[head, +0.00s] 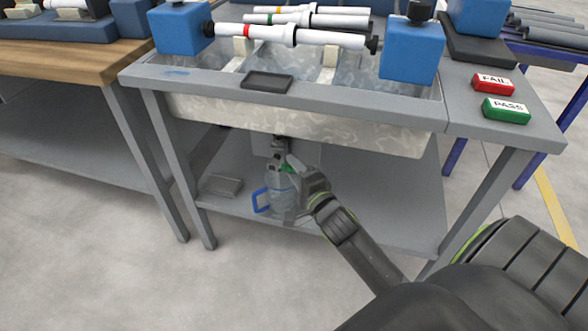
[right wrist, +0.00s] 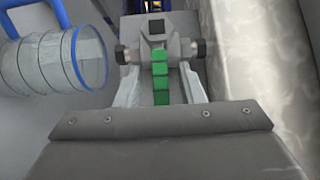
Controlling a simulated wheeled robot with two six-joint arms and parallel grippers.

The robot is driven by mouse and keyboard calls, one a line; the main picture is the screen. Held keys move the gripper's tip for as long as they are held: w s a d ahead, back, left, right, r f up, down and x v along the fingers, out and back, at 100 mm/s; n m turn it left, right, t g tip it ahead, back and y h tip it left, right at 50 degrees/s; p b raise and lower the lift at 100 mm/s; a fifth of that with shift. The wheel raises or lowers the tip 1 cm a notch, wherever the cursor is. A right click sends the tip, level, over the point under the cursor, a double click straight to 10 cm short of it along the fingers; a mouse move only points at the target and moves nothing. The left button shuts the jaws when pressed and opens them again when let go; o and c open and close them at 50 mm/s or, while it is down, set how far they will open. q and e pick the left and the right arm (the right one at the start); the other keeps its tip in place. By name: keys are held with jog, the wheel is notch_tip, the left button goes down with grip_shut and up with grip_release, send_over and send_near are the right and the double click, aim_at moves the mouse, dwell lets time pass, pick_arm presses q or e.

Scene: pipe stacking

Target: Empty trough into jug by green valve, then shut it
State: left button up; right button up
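The trough (head: 290,128) is a pale basin set into the grey bench, with a grey valve body (head: 278,146) under its front. The clear jug (head: 281,192) with a blue handle stands on the lower shelf below the valve; its fill level is unclear. It also shows in the right wrist view (right wrist: 45,68). My right gripper (head: 296,178) is at the valve, beside the jug's upper part. In the right wrist view, its open fingers (right wrist: 160,78) lie either side of the green valve handle (right wrist: 160,82), with gaps visible. My left gripper is out of view.
White pipes (head: 290,36) rest between blue blocks (head: 410,52) above the trough. Red FAIL (head: 493,84) and green PASS (head: 506,110) blocks lie on the right bench top. A small grey item (head: 222,186) lies left of the jug. A bench leg stands right.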

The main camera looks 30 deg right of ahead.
jog(key=shift+w, duration=0.2)
grip_shut()
dwell(0.4)
